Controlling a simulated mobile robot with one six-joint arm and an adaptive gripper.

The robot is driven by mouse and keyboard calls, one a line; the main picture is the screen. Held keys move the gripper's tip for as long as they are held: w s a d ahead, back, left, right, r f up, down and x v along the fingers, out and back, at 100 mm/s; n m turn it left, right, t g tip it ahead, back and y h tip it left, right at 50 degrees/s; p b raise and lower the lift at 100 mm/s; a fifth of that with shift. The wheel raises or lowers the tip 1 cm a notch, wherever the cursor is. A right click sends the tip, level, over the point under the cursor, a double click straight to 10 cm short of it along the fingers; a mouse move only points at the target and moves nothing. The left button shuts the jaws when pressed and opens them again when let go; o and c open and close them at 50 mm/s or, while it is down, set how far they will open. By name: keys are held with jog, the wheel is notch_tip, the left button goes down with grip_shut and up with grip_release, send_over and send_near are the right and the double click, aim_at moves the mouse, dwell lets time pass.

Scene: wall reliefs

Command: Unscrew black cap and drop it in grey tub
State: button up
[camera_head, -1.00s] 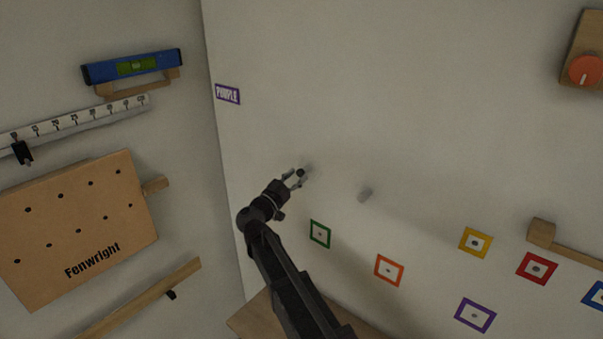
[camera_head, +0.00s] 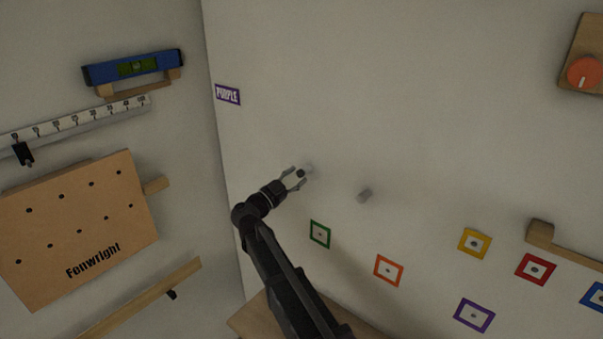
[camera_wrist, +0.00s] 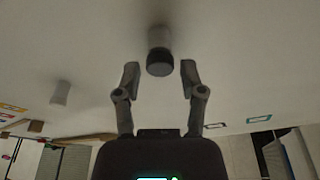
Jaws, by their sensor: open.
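The black cap (camera_wrist: 159,64) sits on the end of a pale grey stub (camera_wrist: 158,37) that sticks out from the wall. In the head view the cap (camera_head: 301,173) is a small dark spot at the fingertips. My gripper (camera_wrist: 160,70) is open, with one finger on each side of the cap and a visible gap on both sides. In the head view my gripper (camera_head: 295,178) points up and right at the stub. I cannot make out the grey tub for certain in either view.
A second grey stub (camera_head: 365,194) without a black cap stands to the right. Coloured square frames, such as the green one (camera_head: 320,234), lie lower on the wall.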

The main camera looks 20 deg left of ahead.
grip_shut()
jog(key=n, duration=0.3)
jog(key=n+t+y, duration=0.1)
jog(key=n, duration=0.1)
jog(key=shift+s+d+n+y, duration=0.1)
jog(key=shift+n+y, duration=0.2)
jog(key=shift+n, duration=0.5)
jog(key=shift+n+t+y, duration=0.15)
jog(key=shift+n+y, duration=0.45)
jog(key=shift+n, duration=1.05)
jog(key=shift+n+t+y, duration=0.15)
jog(key=shift+n+y, duration=0.45)
jog(key=shift+n, duration=1.05)
